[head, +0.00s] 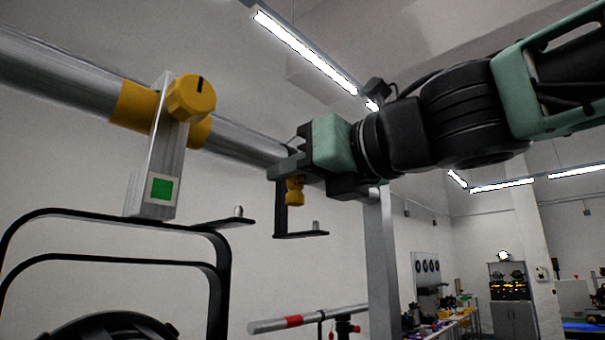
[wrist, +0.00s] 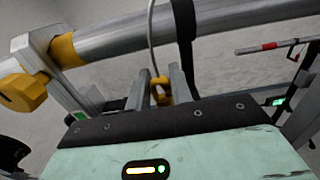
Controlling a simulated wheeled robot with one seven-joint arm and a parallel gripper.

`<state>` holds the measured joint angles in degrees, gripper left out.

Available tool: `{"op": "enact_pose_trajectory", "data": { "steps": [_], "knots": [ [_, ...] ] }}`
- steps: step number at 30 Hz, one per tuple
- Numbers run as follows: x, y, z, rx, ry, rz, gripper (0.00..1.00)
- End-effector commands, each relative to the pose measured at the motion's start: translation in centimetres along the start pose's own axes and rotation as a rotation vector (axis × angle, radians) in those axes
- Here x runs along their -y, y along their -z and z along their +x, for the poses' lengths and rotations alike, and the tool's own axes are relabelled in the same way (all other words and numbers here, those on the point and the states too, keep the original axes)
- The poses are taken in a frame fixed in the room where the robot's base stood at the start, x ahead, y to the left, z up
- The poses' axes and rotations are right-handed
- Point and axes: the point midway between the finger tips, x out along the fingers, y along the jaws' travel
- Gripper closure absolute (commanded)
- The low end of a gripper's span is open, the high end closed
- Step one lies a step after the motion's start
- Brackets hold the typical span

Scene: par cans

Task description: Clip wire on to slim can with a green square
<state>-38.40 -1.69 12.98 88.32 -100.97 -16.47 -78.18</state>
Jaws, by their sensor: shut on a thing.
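The can with the green square (head: 161,188) hangs by a silver clamp with a yellow knob (head: 191,98) from the thick pipe. Its black yoke (head: 120,262) fills the lower left of the head view, and only the top of its body (head: 110,328) shows. My gripper (head: 287,168) is right of the clamp, close to the pipe. It is shut on a yellow clip (head: 295,193), which also shows between the fingers in the wrist view (wrist: 161,90). A grey wire (wrist: 152,35) runs up from the clip across the pipe.
The thick pipe (head: 62,82) crosses above, close to my gripper. A black bracket with a peg (head: 300,235) hangs below my gripper, and a similar peg tab (head: 230,221) is at the yoke's top. A lower pipe with a red band (head: 294,321) is farther off.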

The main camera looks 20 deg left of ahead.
Motion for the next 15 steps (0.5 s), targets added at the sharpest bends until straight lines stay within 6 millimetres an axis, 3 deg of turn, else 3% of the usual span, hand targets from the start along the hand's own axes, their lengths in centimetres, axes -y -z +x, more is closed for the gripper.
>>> {"op": "enact_pose_trajectory", "data": {
  "steps": [15],
  "knots": [
    [-2.5,0.0,0.0,0.001,0.000,0.000,1.00]
  ]
}}
